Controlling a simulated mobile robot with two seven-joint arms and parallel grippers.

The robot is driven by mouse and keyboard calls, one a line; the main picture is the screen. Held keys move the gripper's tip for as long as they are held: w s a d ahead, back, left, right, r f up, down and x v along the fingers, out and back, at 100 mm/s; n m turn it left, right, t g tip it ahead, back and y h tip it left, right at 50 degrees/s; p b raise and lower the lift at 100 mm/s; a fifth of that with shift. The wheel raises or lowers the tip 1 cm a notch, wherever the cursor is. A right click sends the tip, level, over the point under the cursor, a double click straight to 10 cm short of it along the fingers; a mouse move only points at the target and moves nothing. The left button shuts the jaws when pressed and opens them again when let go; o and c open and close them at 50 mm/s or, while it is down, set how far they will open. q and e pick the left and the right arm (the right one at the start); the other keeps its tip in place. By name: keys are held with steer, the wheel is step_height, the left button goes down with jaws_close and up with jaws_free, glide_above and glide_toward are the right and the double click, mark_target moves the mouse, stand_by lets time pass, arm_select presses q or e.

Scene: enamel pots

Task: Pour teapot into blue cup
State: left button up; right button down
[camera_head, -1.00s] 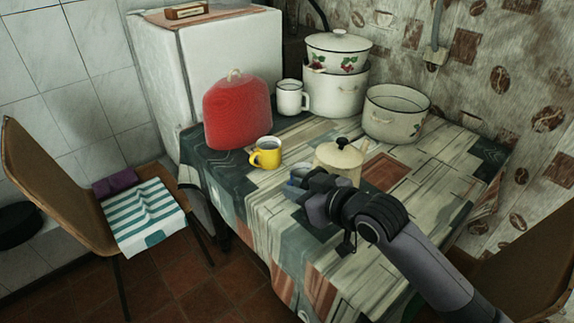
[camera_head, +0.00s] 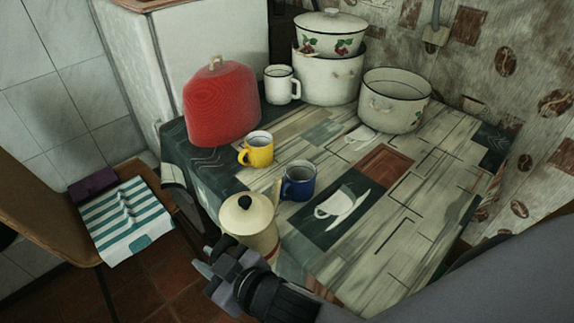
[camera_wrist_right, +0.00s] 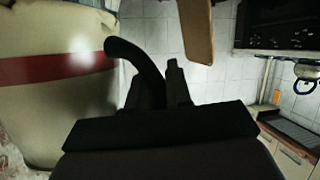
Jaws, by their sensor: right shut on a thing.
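The cream teapot (camera_head: 250,222) with a black lid knob is at the table's front left edge, roughly upright. Its spout points up and right, close to the blue cup. Whether its base touches the table I cannot tell. My right gripper (camera_head: 226,258) is shut on its black handle (camera_wrist_right: 140,58); the teapot's cream body (camera_wrist_right: 60,100) with a red band fills the left of the right wrist view. The blue cup (camera_head: 299,184) stands upright on the table, just right of the spout. My left gripper is not in view.
A yellow mug (camera_head: 258,150) stands behind the blue cup. A red cover (camera_head: 222,105), a white mug (camera_head: 281,86), stacked white pots (camera_head: 329,76) and an open white pot (camera_head: 394,100) stand at the back. The table's (camera_head: 400,215) right side is clear. A chair is at left.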

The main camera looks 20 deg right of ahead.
mark_target(251, 229)
steer(key=shift+s+a+r, duration=0.1)
steer(key=shift+a+r, duration=0.05)
steer(key=shift+a, duration=0.25)
steer(key=r, duration=0.1)
steer(key=d+r+m, duration=0.1)
steer(key=w+r+y+p, duration=0.1)
steer(key=shift+d+r+m, duration=0.15)
steer(key=shift+d+m, duration=0.1)
steer(key=shift+m, duration=0.15)
steer(key=shift+w+d+r+m+g+y, duration=0.2)
steer(key=shift+d+r+m+g+y, duration=0.1)
steer(key=shift+d+r+m, duration=0.25)
stand_by(0.6)
steer(key=shift+w+r, duration=0.15)
steer(key=shift+r, duration=0.2)
steer(key=shift+w+d+r, duration=0.15)
steer(key=shift+d+r, duration=0.15)
steer(key=shift+r, duration=0.2)
